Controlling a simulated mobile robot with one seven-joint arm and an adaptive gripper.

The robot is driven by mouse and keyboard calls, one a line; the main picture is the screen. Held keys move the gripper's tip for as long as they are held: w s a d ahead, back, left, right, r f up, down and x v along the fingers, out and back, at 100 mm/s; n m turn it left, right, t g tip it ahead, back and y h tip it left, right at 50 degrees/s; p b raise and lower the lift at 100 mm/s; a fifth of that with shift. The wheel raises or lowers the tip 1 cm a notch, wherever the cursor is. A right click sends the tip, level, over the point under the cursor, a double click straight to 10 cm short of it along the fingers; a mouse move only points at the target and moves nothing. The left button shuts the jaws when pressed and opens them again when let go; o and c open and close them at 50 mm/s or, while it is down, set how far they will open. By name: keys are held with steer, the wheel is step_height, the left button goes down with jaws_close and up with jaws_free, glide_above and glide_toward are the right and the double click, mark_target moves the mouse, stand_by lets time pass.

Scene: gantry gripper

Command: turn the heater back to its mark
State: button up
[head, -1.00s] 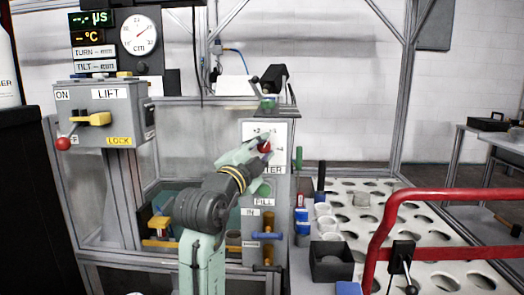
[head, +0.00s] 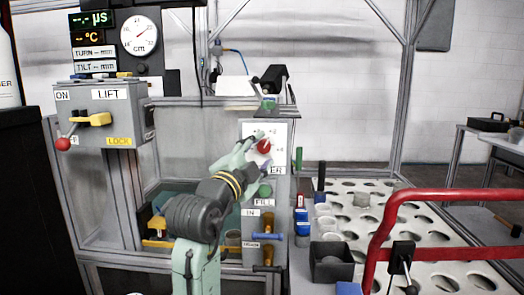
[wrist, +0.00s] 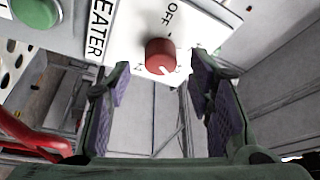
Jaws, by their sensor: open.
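The heater knob (head: 264,146) is a red round knob on a white dial plate (head: 275,132) on the grey post. In the wrist view the red knob (wrist: 160,53) carries a white pointer line, and the plate reads "OFF" and part of "HEATER". The pointer aims toward the lower right in that view, near small partly hidden marks. My gripper (wrist: 160,95) is open, with its purple-padded fingers apart on either side below the knob. In the head view my gripper (head: 250,147) is just left of the knob. I see no contact with it.
A green button (head: 265,190) sits below the plate, above a "FILL" label. The lift box (head: 105,115) with its levers stands at left. A red rail (head: 440,194) crosses the right front, over a white perforated tabletop (head: 400,215).

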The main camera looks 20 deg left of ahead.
steer(key=s+f, duration=0.1)
steer(key=s, duration=0.9)
steer(key=shift+a+f, duration=0.35)
steer(key=shift+a, duration=0.1)
